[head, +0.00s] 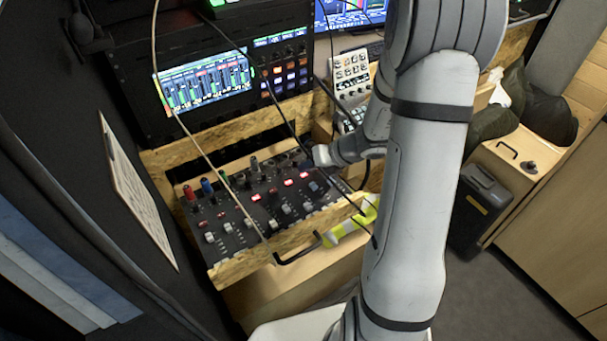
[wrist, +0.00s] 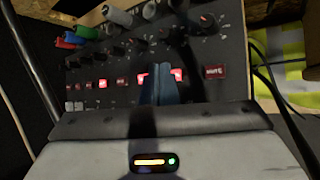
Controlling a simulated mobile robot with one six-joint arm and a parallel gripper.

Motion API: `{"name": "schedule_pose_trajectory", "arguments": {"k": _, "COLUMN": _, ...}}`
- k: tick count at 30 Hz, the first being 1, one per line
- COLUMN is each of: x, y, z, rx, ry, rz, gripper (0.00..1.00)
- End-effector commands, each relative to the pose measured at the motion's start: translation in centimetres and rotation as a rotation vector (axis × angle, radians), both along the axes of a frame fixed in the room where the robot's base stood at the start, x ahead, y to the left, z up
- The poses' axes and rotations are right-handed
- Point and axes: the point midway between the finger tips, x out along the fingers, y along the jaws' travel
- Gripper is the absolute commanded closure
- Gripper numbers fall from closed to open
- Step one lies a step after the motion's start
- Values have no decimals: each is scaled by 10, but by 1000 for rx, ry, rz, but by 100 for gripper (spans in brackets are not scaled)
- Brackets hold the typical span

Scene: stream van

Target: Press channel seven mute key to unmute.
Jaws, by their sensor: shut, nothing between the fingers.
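The mixer panel (head: 240,215) has a row of mute keys, several glowing red. Channel numbers are not readable, so I cannot tell for certain which key is channel seven. My gripper (wrist: 162,82) is shut and empty, its blue-grey fingertips over the key row. Contact with a key cannot be told. In the head view, my gripper is at the panel's right back.
Coloured knobs (head: 206,186) stand up from the panel. A wooden frame with a black handle (head: 298,250) edges its front. Cables (head: 200,145) hang across it. A rack with a screen (head: 207,85) stands behind. A yellow and white item (head: 350,226) lies at the right.

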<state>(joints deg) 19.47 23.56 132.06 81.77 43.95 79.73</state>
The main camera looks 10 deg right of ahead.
Motion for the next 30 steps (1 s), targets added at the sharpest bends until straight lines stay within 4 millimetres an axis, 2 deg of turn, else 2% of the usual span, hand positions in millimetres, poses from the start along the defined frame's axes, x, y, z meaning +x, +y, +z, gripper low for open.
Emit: {"name": "schedule_pose_trajectory", "arguments": {"k": 30, "x": 0, "y": -1, "z": -10, "rx": 0, "ry": 0, "rz": -2, "gripper": 100}}
